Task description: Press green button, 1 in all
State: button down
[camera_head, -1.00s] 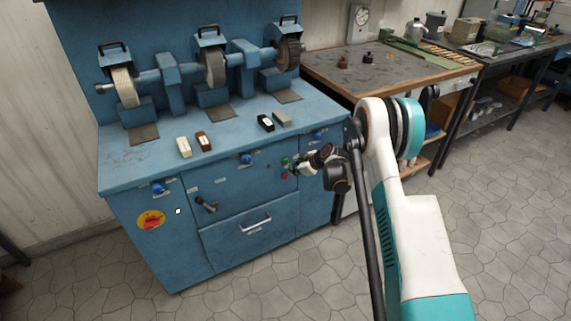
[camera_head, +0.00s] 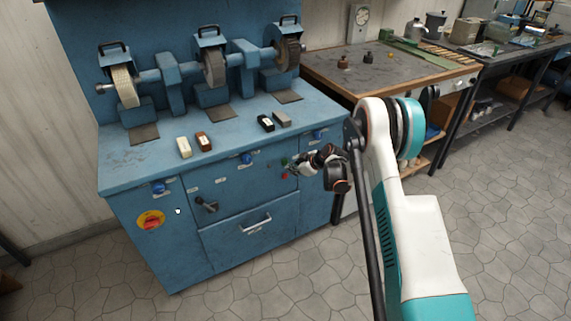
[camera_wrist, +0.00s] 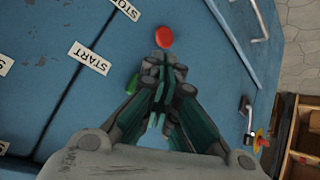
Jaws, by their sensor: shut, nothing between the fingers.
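The green button (camera_head: 284,161) is on the front of the blue grinding cabinet (camera_head: 160,255), above the red button (camera_head: 284,175). In the wrist view the green button (camera_wrist: 133,83) shows only in part, beside the fingers at their left, near the START label (camera_wrist: 89,58). The red button (camera_wrist: 164,36) lies just beyond the fingertips in that view. My gripper (camera_wrist: 164,65) is shut and empty, close to the panel. In the head view my gripper (camera_head: 295,168) is right beside the buttons. I cannot tell whether it touches the green button.
Blue knobs (camera_head: 246,158), a drawer handle (camera_head: 256,226) and a lever (camera_head: 206,205) stick out from the cabinet front. Small blocks (camera_head: 184,147) and grinding wheels (camera_head: 124,87) are on top. A wooden bench (camera_head: 400,80) stands at the right. The floor in front is clear.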

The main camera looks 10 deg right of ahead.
jog(key=shift+w, duration=0.15)
jog(key=shift+w+a, duration=0.1)
jog(key=shift+w, duration=0.15)
jog(key=shift+w+a, duration=0.15)
jog(key=shift+w, duration=0.25)
dwell(1.0)
dwell(0.4)
jog(key=shift+s+d, duration=0.25)
jog(key=shift+s, duration=0.55)
jog(key=s, duration=0.1)
jog(key=s+d, duration=0.1)
jog(key=s, duration=0.2)
jog(key=shift+s+d, duration=0.3)
jog(key=shift+s, duration=0.1)
dwell(0.4)
